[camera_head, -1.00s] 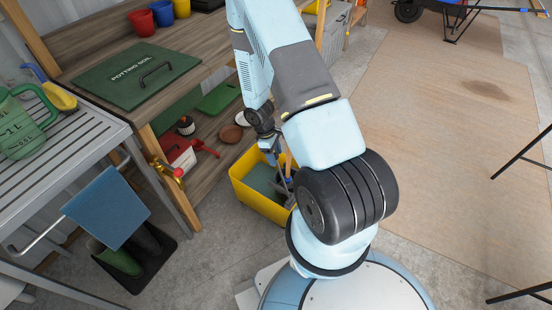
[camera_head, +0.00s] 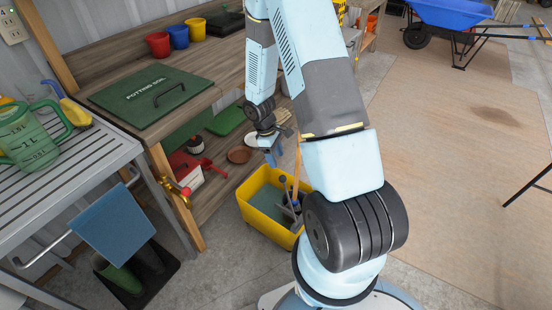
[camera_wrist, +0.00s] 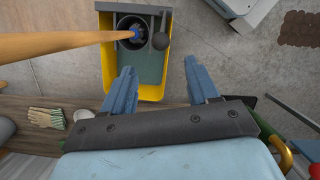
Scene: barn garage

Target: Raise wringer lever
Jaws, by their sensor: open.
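A yellow mop bucket (camera_head: 268,226) stands on the floor beside the bench, with a grey wringer (camera_head: 291,208) in it. In the wrist view the bucket (camera_wrist: 107,70) is seen from above. The wringer lever (camera_wrist: 160,41) has a dark round knob and lies at the right of the wringer's round opening. A wooden mop handle (camera_wrist: 60,46) runs from that opening to the left edge. My gripper (camera_wrist: 160,65) is open and empty, its two blue fingers pointing towards the bucket, with the lever between their lines and apart from them. In the head view my gripper (camera_head: 271,155) hangs above the bucket's far side.
The wooden bench (camera_head: 222,72) stands behind, with a green potting soil lid (camera_head: 150,98), coloured pots and a lower shelf. Open floor lies right, with a blue wheelbarrow (camera_head: 450,14) at back.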

